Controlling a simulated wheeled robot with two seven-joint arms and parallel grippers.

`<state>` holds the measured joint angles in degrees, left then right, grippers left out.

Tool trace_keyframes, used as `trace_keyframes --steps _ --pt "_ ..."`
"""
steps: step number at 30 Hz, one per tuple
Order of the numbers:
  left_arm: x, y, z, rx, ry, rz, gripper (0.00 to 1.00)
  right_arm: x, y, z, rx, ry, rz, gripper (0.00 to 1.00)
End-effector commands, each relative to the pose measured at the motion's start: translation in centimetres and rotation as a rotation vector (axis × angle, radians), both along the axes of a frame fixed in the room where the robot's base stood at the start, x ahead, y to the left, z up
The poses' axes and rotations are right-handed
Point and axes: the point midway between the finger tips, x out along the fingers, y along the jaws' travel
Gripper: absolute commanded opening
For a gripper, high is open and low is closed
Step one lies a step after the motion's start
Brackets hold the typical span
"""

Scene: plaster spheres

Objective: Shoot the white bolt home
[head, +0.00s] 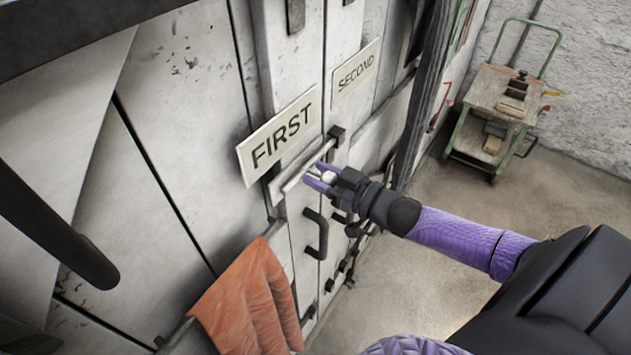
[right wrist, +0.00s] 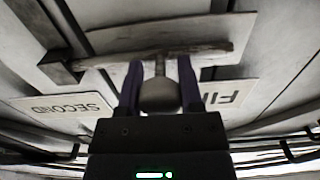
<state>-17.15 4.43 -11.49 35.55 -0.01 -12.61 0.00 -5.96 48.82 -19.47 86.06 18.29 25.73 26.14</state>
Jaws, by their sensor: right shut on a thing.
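The white bolt (head: 303,169) is a pale bar just below the FIRST sign (head: 281,136) on the grey door front. It runs slantwise toward a dark bracket (head: 336,134) at its upper right; I cannot tell whether its end sits inside. In the right wrist view the bar (right wrist: 150,57) crosses above a round pale knob (right wrist: 160,96) on a short stem. My right gripper (head: 322,179) is shut on this knob, with one purple finger on each side, as the wrist view (right wrist: 160,85) shows. My left gripper is not in view.
The SECOND sign (head: 356,72) is farther along. Dark handles (head: 316,234) stick out below the bolt. A wooden-topped cart (head: 498,98) stands at the back right. The floor (head: 440,255) between is clear.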

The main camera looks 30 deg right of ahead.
Motion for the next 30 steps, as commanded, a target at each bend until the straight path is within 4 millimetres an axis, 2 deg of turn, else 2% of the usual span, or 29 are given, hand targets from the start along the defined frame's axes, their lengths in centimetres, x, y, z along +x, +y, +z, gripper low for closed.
trace_keyframes --steps 4,5,9,20,23,30 --pt "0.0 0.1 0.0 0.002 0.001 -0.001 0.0 0.1 -0.1 0.2 -0.002 -0.004 -0.003 0.0" --pt "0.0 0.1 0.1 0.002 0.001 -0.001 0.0 0.1 -0.1 0.2 -0.001 -0.005 -0.003 0.49" --pt "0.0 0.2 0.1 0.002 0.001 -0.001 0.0 0.1 -0.1 0.2 0.0 -0.004 -0.002 0.78" --pt "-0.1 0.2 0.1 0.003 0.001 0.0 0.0 -0.4 -0.2 0.1 0.0 -0.002 -0.001 0.8" --pt "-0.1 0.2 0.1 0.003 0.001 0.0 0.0 -1.7 -0.7 0.0 0.001 0.001 -0.001 0.8" --pt "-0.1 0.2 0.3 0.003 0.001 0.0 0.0 -6.0 -2.5 0.0 -0.002 0.004 -0.001 0.8"
